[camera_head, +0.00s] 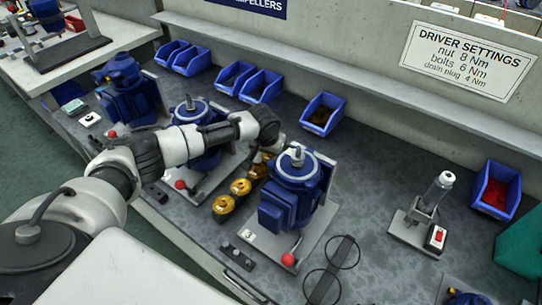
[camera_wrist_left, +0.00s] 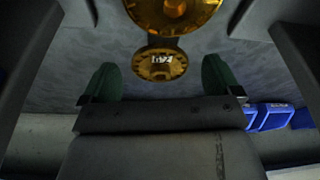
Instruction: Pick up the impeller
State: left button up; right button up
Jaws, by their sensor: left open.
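Several gold impellers stand in a row on the grey bench between two blue pumps. In the head view I see one impeller at the near end (camera_head: 223,205), one behind it (camera_head: 241,187) and one farther back (camera_head: 257,170). My left arm reaches over the row, and its wrist hides the far end and the gripper's fingers. In the left wrist view, my left gripper (camera_wrist_left: 160,80) is open with green fingertips apart. A gold impeller with a small white label (camera_wrist_left: 160,65) shows between the fingertips; contact cannot be told. A larger-looking gold impeller (camera_wrist_left: 172,12) is cut by the top edge.
A blue pump (camera_head: 290,195) on a plate stands right of the row; another blue pump (camera_head: 203,150) stands left, partly behind my arm. Blue bins (camera_head: 323,114) line the back wall. A driver on a stand (camera_head: 425,210) is at right. Bench between is mostly clear.

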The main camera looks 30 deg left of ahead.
pick_arm(q)
jog(key=shift+c, duration=0.3)
jog(key=c, duration=0.9)
